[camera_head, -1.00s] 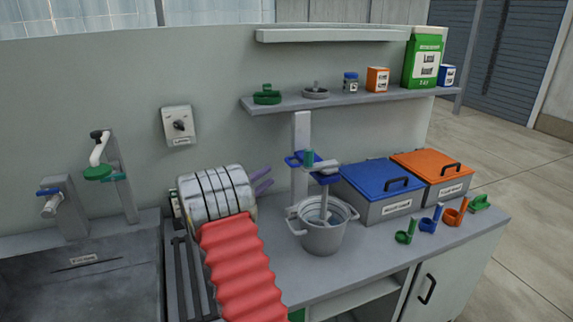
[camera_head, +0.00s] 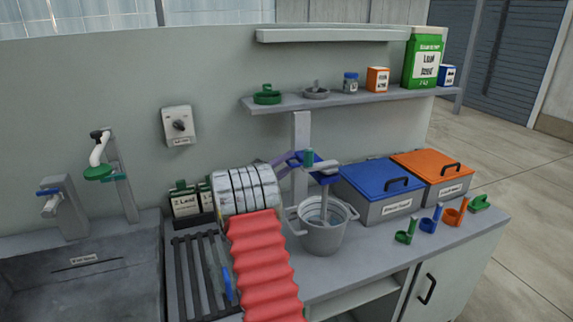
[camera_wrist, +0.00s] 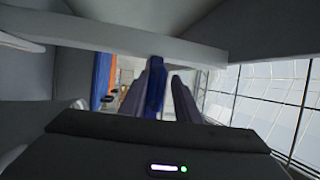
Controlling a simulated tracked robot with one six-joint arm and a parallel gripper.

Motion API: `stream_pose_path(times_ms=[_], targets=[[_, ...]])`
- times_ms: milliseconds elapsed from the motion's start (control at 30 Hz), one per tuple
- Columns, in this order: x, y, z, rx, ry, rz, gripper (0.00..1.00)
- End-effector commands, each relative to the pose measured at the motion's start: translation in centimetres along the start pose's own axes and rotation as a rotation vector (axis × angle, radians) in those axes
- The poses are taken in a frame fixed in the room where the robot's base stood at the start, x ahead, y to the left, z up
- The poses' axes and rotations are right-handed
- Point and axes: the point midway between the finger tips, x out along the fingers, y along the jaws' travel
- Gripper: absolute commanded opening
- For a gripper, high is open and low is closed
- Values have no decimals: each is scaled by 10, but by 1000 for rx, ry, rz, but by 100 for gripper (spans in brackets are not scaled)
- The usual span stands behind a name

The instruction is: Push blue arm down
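My gripper (camera_head: 282,159) has purple fingers and reaches the arm's left end. In the wrist view my gripper (camera_wrist: 167,90) is open, with a blue bar (camera_wrist: 156,85) between its fingers. The bar lies close to the left finger and a gap shows on the right. I cannot tell whether they touch.
A blue-lidded bin (camera_head: 378,178) and an orange-lidded bin (camera_head: 432,167) stand right of the pot. Coloured scoops (camera_head: 430,222) line the counter's front. A shelf (camera_head: 340,100) with containers is above. A sink (camera_head: 80,285) and a slatted rack (camera_head: 200,265) are at the left.

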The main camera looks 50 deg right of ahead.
Motion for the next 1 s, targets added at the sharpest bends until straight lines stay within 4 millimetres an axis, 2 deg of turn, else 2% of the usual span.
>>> stream_pose_path(times_ms=[100, 500, 1000], targets=[[0, 0, 0, 0, 0, 0, 29], [0, -1, 0, 1, 0, -1, 1], [-1, 0, 1, 2, 0, -3, 0]])
